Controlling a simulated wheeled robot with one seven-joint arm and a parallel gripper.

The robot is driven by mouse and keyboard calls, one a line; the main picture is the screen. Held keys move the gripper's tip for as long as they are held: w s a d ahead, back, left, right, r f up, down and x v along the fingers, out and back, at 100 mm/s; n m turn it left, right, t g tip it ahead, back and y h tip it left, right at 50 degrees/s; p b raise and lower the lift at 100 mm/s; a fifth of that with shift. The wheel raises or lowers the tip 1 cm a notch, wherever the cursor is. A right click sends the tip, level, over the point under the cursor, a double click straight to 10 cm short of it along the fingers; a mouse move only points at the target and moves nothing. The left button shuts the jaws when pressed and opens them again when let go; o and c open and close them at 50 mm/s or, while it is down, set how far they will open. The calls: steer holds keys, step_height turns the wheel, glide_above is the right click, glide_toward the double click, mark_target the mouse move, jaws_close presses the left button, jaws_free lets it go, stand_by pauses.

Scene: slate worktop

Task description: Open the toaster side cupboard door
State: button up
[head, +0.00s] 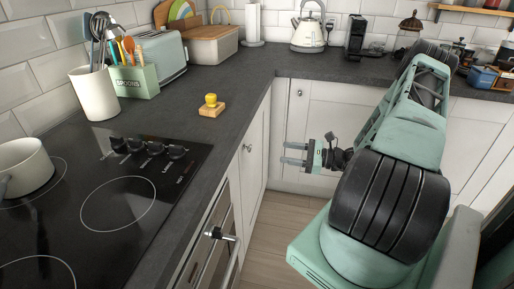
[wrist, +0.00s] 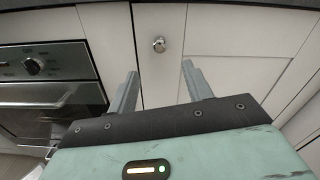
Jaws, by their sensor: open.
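The toaster (head: 160,56) is pale green and stands on the left worktop.
The oven (wrist: 45,70) is left of the door in the wrist view; its bar handle (head: 230,258) sticks out in the head view. Another white cupboard door (head: 325,115) with a knob (head: 299,93) stands behind my gripper. Bare wooden floor (head: 270,225) lies between the oven and my base.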

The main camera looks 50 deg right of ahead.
steer(key=p+x, duration=0.1)
steer(key=x, duration=1)
steer(key=shift+a, duration=0.15)
steer(key=shift+w, duration=0.15)
